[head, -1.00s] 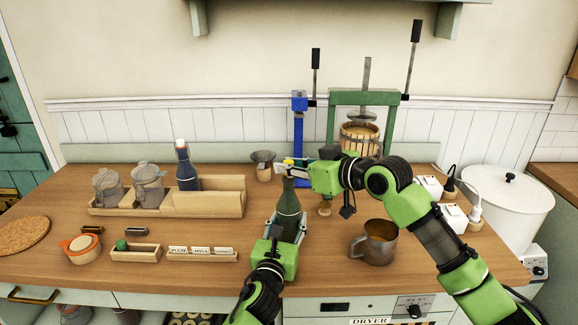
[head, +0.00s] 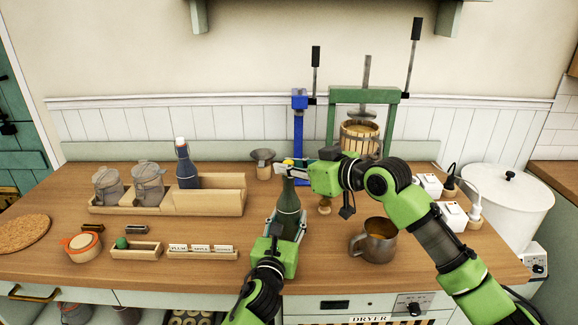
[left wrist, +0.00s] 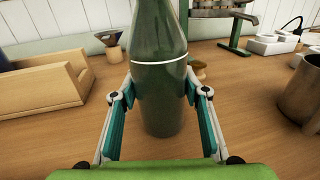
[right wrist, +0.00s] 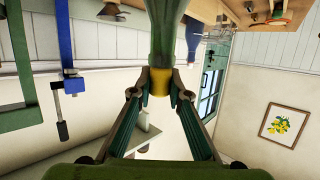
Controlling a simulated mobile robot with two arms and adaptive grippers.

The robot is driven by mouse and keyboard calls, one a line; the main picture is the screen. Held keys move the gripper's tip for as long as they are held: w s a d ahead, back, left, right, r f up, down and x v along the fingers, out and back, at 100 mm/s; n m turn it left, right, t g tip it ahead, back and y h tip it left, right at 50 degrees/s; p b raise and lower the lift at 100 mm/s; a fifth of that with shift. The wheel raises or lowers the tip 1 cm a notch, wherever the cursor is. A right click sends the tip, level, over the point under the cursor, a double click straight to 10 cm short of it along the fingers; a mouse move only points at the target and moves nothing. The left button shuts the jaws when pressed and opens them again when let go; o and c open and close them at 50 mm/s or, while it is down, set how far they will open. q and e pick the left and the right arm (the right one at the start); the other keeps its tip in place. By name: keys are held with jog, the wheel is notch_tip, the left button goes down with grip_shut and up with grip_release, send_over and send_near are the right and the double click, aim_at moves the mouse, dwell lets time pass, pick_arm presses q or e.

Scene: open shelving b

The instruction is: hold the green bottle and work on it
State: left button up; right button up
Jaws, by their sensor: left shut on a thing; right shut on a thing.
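The green bottle (head: 287,207) stands upright on the wooden counter, and it also shows in the left wrist view (left wrist: 160,100), with a pale ring around its body. My left gripper (left wrist: 160,88) is shut around the bottle's body, one finger on each side. My right gripper (right wrist: 166,80) is shut on the yellow cap (right wrist: 160,82) at the bottle's mouth. In the head view, the yellow cap (head: 288,161) peeks above my right gripper (head: 284,171). The fingers hide part of the neck and cap.
A wooden organiser (head: 215,203) with jars and a dark blue bottle (head: 186,166) stands left. A metal mug (head: 376,241) stands right of the green bottle. A green press (head: 333,118) and blue lever stand (head: 298,130) are behind.

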pick_arm(q)
jog(key=shift+f, duration=0.1)
pick_arm(e)
jog(key=o, duration=1.1)
jog(key=v, duration=0.7)
dwell(0.3)
pick_arm(q)
jog(key=o, duration=1.7)
jog(key=shift+s, duration=0.1)
